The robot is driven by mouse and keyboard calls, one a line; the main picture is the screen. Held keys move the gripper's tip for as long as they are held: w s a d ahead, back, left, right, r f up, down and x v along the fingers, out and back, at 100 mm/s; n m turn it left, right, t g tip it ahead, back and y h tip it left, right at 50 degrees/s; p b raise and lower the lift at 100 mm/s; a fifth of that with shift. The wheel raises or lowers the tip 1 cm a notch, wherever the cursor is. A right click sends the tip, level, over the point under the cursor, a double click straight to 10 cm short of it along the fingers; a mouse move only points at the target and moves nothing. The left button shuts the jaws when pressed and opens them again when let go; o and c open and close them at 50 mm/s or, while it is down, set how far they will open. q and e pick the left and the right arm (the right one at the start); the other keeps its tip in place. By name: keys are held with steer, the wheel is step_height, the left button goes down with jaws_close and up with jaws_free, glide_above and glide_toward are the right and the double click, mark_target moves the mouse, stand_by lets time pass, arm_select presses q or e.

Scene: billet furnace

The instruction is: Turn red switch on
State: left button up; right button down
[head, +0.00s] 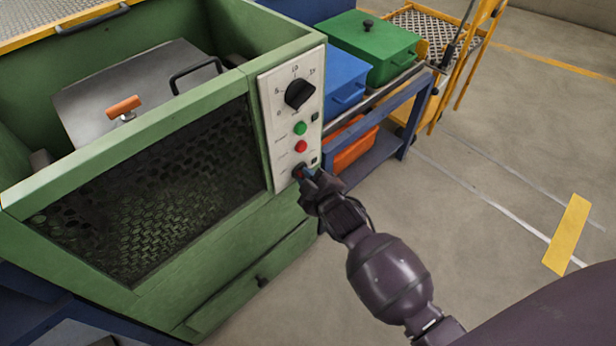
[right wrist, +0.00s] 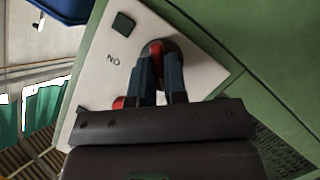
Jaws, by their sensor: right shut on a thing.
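The red switch (head: 298,171) is at the bottom of the white control panel (head: 280,160) on the green furnace, mostly hidden by my right gripper (head: 305,176). In the right wrist view the red switch (right wrist: 156,47) shows between and beyond the two fingers of my right gripper (right wrist: 161,72), on a dark round base. The fingers are shut on it. A label reading "ON" (right wrist: 113,60) and a small dark square are beside it on the panel. My left gripper is not in view.
Above the switch are a red button (head: 300,146), a green button (head: 299,128) and a black dial (head: 299,93). A blue box (head: 345,75) and a green box (head: 374,45) stand on a blue rack (head: 385,115) behind. The floor at the right is open.

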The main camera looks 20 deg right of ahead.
arm_select(q)
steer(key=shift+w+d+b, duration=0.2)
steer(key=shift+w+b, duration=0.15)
steer(key=shift+b, duration=0.65)
arm_select(e)
steer(key=m+g+y, duration=0.1)
steer(key=m+y, duration=0.1)
steer(key=m, duration=0.2)
steer(key=m+y, duration=0.3)
steer(key=m, duration=0.1)
steer(key=d+m+g+y, duration=0.1)
steer(key=m+y, duration=0.1)
steer(key=m, duration=0.2)
steer(key=shift+w+m+g+y, duration=0.15)
steer(key=shift+m+g+y, duration=0.15)
steer(key=shift+y, duration=0.1)
steer(key=c, duration=1.2)
jaws_free()
